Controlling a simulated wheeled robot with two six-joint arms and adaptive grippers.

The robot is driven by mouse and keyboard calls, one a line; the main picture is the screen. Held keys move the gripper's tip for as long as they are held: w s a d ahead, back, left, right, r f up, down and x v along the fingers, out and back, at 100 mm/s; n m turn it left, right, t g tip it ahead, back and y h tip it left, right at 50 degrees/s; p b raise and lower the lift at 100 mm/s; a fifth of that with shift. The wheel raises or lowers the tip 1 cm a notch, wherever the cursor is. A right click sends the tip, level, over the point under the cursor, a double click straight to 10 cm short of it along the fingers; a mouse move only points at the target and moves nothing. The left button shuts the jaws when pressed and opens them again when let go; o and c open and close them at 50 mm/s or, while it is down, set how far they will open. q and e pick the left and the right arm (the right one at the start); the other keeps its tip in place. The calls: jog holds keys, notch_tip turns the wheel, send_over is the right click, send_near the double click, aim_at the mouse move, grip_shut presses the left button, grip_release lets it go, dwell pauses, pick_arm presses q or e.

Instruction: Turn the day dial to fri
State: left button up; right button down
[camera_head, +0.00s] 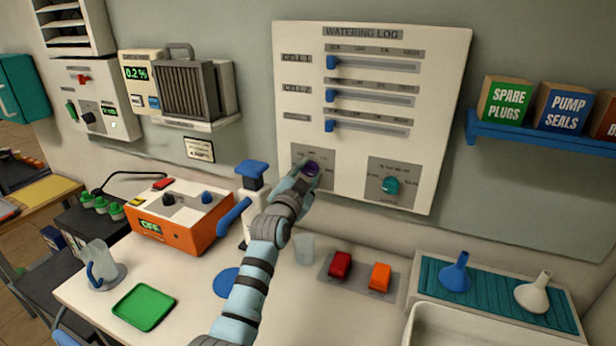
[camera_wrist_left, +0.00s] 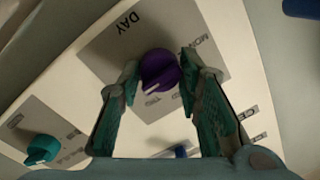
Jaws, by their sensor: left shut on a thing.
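The purple day dial (camera_wrist_left: 158,69) sits on a grey plate marked DAY on the white watering log panel (camera_head: 450,60). In the wrist view my left gripper (camera_wrist_left: 160,72) has one finger on each side of the dial and is shut on it. A pale pointer mark shows on the dial's lower side, near small labels that I cannot read surely. In the head view the dial (camera_head: 312,168) is partly covered by my left gripper (camera_head: 303,174). My right gripper is not in view.
A teal dial (camera_head: 390,185) sits right of the day dial. Three blue sliders, the top one (camera_head: 331,62) included, are above. A white bottle with a blue top (camera_head: 252,168) stands close left of my arm. Red (camera_head: 340,265) and orange (camera_head: 379,277) switches lie below.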

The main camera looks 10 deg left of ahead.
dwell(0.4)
pick_arm(q)
jog(key=o, duration=1.1)
jog(key=shift+o, duration=0.2)
jog(key=shift+s, duration=0.1)
jog(key=s+a, duration=0.1)
jog(key=s, duration=1)
jog(key=shift+s+a, duration=0.15)
jog(key=shift+s, duration=0.25)
